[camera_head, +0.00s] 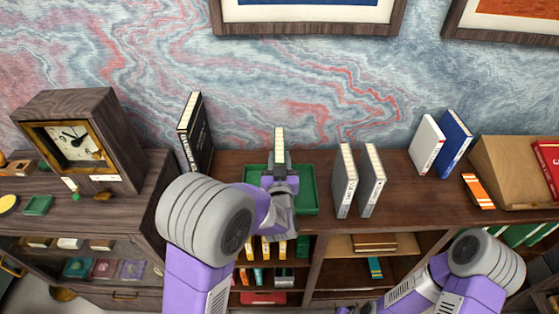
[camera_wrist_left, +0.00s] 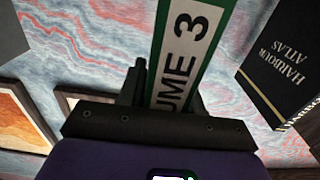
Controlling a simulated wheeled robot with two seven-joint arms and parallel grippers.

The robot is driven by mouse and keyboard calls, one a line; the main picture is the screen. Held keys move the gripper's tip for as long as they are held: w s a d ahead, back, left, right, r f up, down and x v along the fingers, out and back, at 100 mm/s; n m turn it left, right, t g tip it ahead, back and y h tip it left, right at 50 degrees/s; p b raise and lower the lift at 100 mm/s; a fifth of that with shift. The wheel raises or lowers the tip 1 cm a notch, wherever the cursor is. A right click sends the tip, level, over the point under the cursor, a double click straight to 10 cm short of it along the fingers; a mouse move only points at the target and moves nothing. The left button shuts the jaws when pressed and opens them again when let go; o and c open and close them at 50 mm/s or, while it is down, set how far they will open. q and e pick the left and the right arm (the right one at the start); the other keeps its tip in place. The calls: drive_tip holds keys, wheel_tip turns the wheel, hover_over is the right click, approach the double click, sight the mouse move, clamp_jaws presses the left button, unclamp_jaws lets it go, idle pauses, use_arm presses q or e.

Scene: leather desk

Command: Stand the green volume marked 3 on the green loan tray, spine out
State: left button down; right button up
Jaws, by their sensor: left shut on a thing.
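My left gripper (camera_head: 280,178) is shut on the green volume marked 3 (camera_head: 279,140), above or at the green loan tray (camera_head: 309,193). From the head, the book's pale top edge shows and the wrist hides its lower part. In the left wrist view the volume (camera_wrist_left: 190,45) shows a white spine panel edged in green, reading "UME 3", between the dark fingers (camera_wrist_left: 165,92). I cannot tell whether its base touches the tray.
Two grey books (camera_head: 345,182) stand just right of the tray. A black book (camera_head: 194,135), likely the Harbour Atlas (camera_wrist_left: 283,70), stands to the left. A clock (camera_head: 75,140) is further left.

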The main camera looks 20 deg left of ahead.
use_arm(q)
drive_tip(key=shift+r, duration=0.15)
drive_tip(key=c, duration=1.2)
unclamp_jaws()
drive_tip(key=shift+f, duration=0.3)
drive_tip(key=o, duration=0.4)
drive_tip(key=shift+o, duration=0.2)
drive_tip(key=shift+r, duration=0.15)
